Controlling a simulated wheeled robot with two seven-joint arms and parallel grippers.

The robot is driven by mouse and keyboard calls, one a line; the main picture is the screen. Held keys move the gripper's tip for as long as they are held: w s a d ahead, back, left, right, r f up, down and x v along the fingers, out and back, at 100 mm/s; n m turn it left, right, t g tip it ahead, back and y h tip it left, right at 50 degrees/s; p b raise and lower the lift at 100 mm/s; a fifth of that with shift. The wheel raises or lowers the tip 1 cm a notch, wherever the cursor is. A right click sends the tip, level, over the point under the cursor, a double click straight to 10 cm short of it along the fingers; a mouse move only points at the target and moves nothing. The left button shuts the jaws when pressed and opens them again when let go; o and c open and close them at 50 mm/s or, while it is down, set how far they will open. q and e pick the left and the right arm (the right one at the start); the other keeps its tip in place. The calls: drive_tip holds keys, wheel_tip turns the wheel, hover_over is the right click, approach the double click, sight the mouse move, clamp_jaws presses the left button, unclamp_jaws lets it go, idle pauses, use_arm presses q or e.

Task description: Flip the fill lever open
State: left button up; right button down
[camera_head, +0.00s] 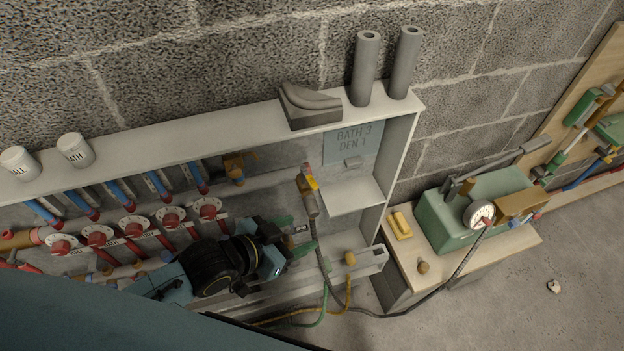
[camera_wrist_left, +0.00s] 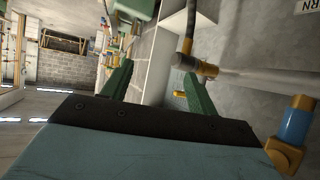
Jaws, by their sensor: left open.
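A brass valve (camera_head: 308,195) with a small yellow and red lever (camera_head: 311,182) stands inside the wall cabinet, right of its middle, with a dark hose running down from it. I take this to be the fill lever; its exact setting is too small to tell. My left gripper (camera_head: 297,235) is open just below and left of this valve, apart from the lever. In the left wrist view the two green fingers (camera_wrist_left: 157,85) are spread, with nothing held between them. A brass fitting (camera_wrist_left: 208,69) on a grey pipe shows beside the right finger. My right gripper is not in view.
The cabinet (camera_head: 406,150) frames red-handled valves (camera_head: 130,226) and blue and red pipes at left. Cups (camera_head: 75,149), a grey moulded block (camera_head: 309,106) and two grey tubes (camera_head: 365,68) stand on top. A green pump with a gauge (camera_head: 481,213) sits on a bench at right. Hoses hang below.

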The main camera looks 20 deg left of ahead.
use_arm(q)
drive_tip(key=w+h, duration=0.1)
drive_tip(key=m+t+h, duration=0.2)
drive_tip(key=t+h, duration=0.1)
drive_tip(key=h, duration=0.2)
approach(308, 183)
drive_tip(key=x, duration=1.1)
drive_tip(key=shift+s+r, duration=0.1)
drive_tip(key=shift+r, duration=0.05)
drive_tip(key=c, duration=1)
drive_tip(key=m+b, duration=0.1)
drive_tip(key=g+h+b, duration=0.1)
drive_tip(key=shift+a+m+g+b, duration=0.2)
drive_tip(key=shift+m+g+b, duration=0.1)
drive_tip(key=shift+m, duration=0.1)
drive_tip(key=shift+s+a+m+g+h+b, duration=0.1)
drive_tip(key=shift+s+m+g+h+b, duration=0.15)
drive_tip(key=shift+m+g+h+b, duration=0.4)
